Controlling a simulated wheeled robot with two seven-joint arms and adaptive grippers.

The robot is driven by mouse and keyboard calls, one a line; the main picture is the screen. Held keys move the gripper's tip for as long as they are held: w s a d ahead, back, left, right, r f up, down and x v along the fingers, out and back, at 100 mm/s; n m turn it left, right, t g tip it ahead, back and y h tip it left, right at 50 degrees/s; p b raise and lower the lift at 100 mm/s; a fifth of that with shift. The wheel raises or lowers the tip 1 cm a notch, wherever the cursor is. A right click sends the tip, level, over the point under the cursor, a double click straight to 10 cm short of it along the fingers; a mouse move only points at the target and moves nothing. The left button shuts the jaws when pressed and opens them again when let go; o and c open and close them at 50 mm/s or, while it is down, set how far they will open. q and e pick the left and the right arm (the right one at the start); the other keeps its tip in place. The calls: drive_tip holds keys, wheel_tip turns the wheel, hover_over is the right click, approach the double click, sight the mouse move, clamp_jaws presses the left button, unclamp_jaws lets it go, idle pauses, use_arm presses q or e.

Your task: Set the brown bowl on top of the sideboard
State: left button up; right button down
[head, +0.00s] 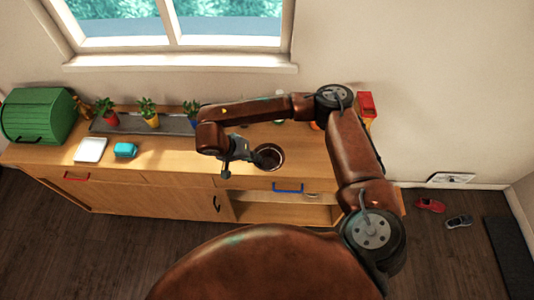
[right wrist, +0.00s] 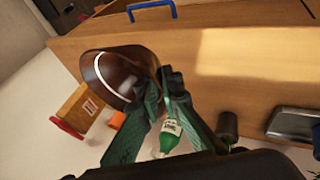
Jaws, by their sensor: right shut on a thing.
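The brown bowl (head: 268,156) is over the top of the wooden sideboard (head: 180,165), right of its middle in the head view. My right gripper (head: 252,157) is shut on the bowl's side nearest to it. In the right wrist view the dark, shiny bowl (right wrist: 112,78) is at the upper left, its edge between the tips of my right gripper (right wrist: 162,78). I cannot tell whether the bowl touches the sideboard top or hangs a little above it. My left gripper is not in view.
A green bottle (right wrist: 168,132) stands behind the gripper fingers. Potted plants (head: 148,112) stand along the back on a dark strip. A green bread box (head: 38,116), white tray (head: 90,149) and turquoise item (head: 125,150) are at the left. A red-topped box (head: 367,104) is at the right end.

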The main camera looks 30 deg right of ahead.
sight(259, 152)
drive_tip(key=w+d, duration=0.1)
drive_tip(key=w+d+f, duration=0.1)
drive_tip(key=w+d, duration=0.1)
drive_tip(key=shift+d+f+p, duration=0.2)
drive_tip(key=shift+f+p, duration=0.1)
drive_tip(key=shift+f, duration=0.1)
drive_tip(key=w+d+f, duration=0.2)
drive_tip(key=f, duration=0.1)
drive_tip(key=w+f, duration=0.1)
drive_tip(key=shift+d+f+p, duration=0.3)
drive_tip(key=shift+d+f, duration=0.1)
drive_tip(key=shift+w+d+f, duration=0.25)
drive_tip(key=shift+f, duration=0.1)
drive_tip(key=f, duration=0.2)
drive_tip(key=f+p, duration=0.1)
drive_tip(key=shift+w+d+f, duration=0.2)
drive_tip(key=shift+f, duration=0.15)
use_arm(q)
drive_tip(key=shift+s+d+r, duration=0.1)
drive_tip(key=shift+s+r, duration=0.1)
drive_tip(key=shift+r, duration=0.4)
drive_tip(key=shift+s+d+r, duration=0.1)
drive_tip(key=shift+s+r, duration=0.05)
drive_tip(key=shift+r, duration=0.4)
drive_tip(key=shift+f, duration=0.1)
